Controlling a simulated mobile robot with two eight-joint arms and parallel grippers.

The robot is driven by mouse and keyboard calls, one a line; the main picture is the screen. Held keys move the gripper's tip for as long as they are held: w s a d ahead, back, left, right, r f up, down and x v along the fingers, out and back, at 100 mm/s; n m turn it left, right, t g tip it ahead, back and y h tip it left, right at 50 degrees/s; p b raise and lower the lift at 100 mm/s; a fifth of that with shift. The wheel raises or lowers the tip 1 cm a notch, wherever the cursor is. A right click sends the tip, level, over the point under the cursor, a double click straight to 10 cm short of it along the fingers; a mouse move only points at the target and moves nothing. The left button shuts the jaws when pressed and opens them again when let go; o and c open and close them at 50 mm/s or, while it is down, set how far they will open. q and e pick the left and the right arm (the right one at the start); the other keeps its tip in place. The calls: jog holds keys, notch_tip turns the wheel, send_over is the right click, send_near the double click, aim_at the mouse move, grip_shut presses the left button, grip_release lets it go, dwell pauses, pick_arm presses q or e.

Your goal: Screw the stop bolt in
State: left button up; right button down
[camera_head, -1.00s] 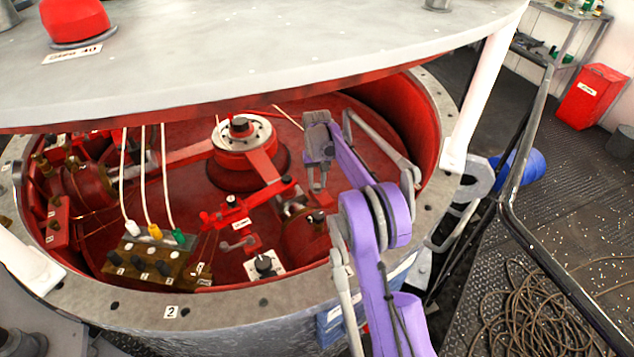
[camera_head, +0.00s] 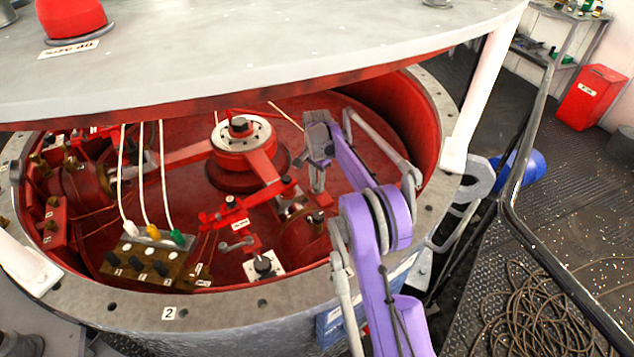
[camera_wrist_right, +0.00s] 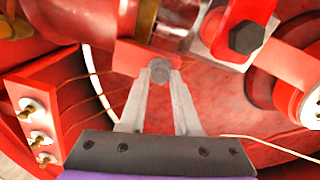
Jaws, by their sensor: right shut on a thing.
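My right gripper (camera_head: 318,188) reaches down into the open red drum, fingers pointing down by a small red block (camera_head: 321,198). In the right wrist view its two grey fingers (camera_wrist_right: 160,78) are shut on the grey head of the stop bolt (camera_wrist_right: 159,70). The bolt head stands at the face of the red block (camera_wrist_right: 138,56); its shank is hidden, so I cannot tell how deep it sits. In the head view the bolt is hidden by the gripper. My left gripper is not in view.
A red lever arm with a dark hex bolt (camera_wrist_right: 246,37) is close by on the right in the wrist view. A terminal block (camera_head: 150,262) with white cables stands at the left in the drum. The grey lid (camera_head: 300,60) hangs above; a white post (camera_head: 478,100) stands right.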

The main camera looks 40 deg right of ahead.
jog(key=m, duration=0.5)
jog(key=shift+r+m, duration=0.1)
jog(key=shift+m, duration=0.2)
jog(key=m, duration=0.5)
jog(key=shift+m+b, duration=0.3)
jog(key=shift+b, duration=0.1)
jog(key=m, duration=0.5)
jog(key=m+b, duration=0.1)
jog(key=m, duration=0.4)
jog(key=shift+m, duration=0.4)
jog(key=c, duration=0.6)
grip_release()
notch_tip(320, 180, up, 11)
jog(key=shift+f+p, duration=0.1)
jog(key=shift+p, duration=0.5)
